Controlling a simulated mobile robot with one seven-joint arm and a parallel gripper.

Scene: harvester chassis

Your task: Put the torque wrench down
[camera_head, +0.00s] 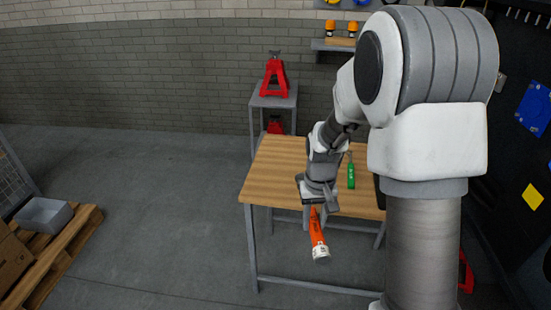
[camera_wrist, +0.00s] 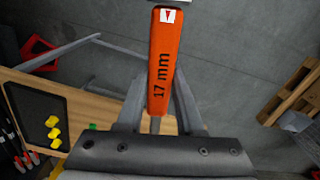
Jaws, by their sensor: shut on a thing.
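The orange tool marked "17 mm", which I take as the torque wrench (camera_head: 317,229), is held in my gripper (camera_head: 318,207). Its white end points down and toward the front in the head view. In the wrist view the wrench (camera_wrist: 162,60) stands between the two fingers of my gripper (camera_wrist: 160,88), with its top running out of the frame. The gripper is shut on it. The wrench hangs at the front edge of the wooden table (camera_head: 270,182) in the head view, apparently in the air. The height over the tabletop cannot be told.
A green-handled tool (camera_head: 351,172) lies on the table, right of my gripper. A dark tray (camera_wrist: 30,107) with yellow pieces (camera_wrist: 52,128) shows in the wrist view. A red jack stand (camera_head: 274,77) stands on a grey stand behind. The table's left part is clear. A pallet (camera_head: 62,252) with a grey bin (camera_head: 44,214) lies far left.

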